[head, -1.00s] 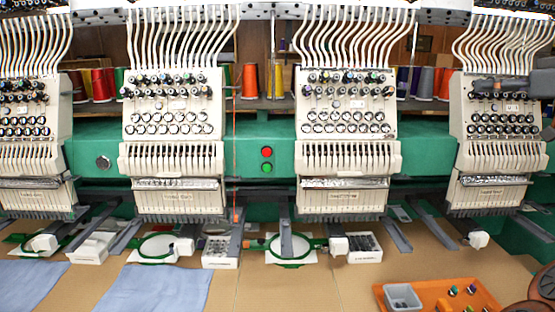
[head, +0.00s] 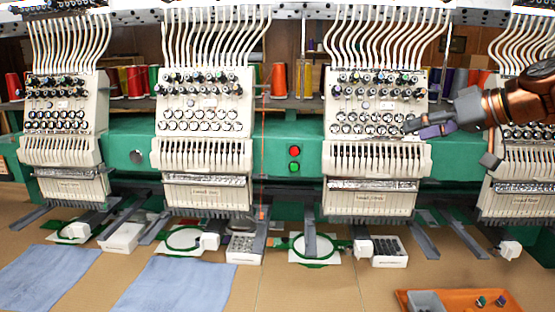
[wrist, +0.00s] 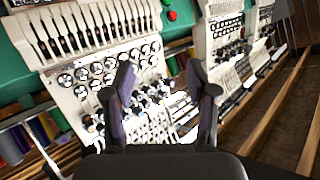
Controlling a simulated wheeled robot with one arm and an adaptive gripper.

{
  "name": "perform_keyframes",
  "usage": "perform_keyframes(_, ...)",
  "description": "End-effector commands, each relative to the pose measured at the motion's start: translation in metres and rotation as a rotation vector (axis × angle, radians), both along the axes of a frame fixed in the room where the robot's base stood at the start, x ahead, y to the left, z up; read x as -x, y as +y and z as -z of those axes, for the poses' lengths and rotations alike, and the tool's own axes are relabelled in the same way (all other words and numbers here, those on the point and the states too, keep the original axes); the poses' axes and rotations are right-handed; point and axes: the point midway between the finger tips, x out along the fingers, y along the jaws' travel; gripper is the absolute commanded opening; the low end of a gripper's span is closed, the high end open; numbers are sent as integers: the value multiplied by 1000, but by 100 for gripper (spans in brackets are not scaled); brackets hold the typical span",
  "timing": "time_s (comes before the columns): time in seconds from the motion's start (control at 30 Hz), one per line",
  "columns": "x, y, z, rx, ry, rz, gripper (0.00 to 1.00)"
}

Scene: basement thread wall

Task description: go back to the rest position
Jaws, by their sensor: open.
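My gripper (head: 418,128) reaches in from the right side of the head view, on a copper-coloured arm. Its fingers point left in front of the third embroidery head (head: 377,148). In the wrist view my gripper (wrist: 168,88) shows its two dark fingers spread apart with nothing between them. Behind them is the cream panel of an embroidery head (wrist: 105,70) with rows of round dials. I cannot tell how far the fingertips are from that panel.
An orange tray (head: 455,300) with a grey bin (head: 426,301) sits at the front right. Blue cloths (head: 175,288) lie at the front left. Green hoops (head: 311,247) and small white boxes (head: 389,251) line the machine's foot. The tan table between cloths and tray is clear.

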Motion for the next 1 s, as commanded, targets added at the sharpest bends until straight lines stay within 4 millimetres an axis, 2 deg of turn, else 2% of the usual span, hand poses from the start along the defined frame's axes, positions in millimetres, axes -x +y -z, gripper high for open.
perform_keyframes(0.03,6,22,13,3,49,-21,57)
perform_keyframes(0.2,32,79,58,35,216,-56,57)
perform_keyframes(0.37,66,121,104,87,365,-66,57)
perform_keyframes(0.5,102,147,147,149,494,-59,57)
perform_keyframes(0.73,172,167,219,273,690,-15,57)
perform_keyframes(0.87,214,166,257,349,787,28,57)
perform_keyframes(1.0,264,157,297,435,891,84,57)
